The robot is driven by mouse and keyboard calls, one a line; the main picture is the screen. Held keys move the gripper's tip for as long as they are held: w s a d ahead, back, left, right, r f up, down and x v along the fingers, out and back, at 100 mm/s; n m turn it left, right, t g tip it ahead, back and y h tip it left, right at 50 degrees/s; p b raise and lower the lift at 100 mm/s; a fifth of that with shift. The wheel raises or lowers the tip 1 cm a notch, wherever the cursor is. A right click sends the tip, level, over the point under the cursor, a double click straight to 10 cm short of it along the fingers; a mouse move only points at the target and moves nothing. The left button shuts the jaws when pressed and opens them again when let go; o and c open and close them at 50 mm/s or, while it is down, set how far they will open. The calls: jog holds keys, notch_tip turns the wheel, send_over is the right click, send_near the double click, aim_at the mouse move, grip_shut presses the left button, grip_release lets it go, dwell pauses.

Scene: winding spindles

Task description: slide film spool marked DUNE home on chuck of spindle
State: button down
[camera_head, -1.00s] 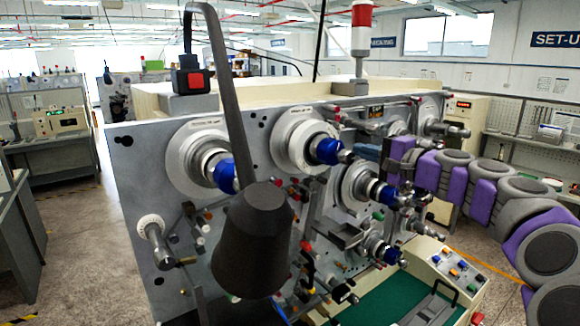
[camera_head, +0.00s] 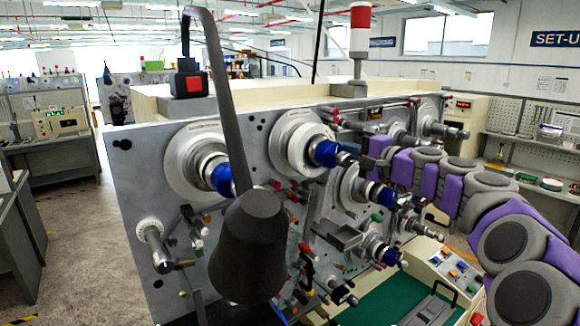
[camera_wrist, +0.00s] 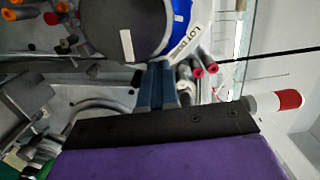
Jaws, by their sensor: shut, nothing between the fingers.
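In the wrist view, a white label lettered LOT and what looks like DUNE (camera_wrist: 188,42) shows on a pale face behind a blue chuck band. A dark round chuck end (camera_wrist: 120,22) with a white mark is in front of it. In the head view, a white spool (camera_head: 299,150) sits around the upper middle spindle, behind its blue chuck (camera_head: 324,153). My gripper (camera_head: 364,152) is just right of that chuck's nose. In the wrist view its blue-grey fingers (camera_wrist: 163,72) are shut and empty, close to the label. I cannot tell whether they touch the spool.
Other blue chucks are at upper left (camera_head: 219,176), right (camera_head: 377,194) and lower (camera_head: 381,252). A dark lamp shade (camera_head: 249,245) hangs in front of the machine panel. A red-and-white beacon (camera_head: 360,38) stands on top. Small rollers and knobs crowd the panel.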

jog(key=shift+w+a, duration=0.25)
jog(key=shift+a, duration=0.3)
dwell(0.4)
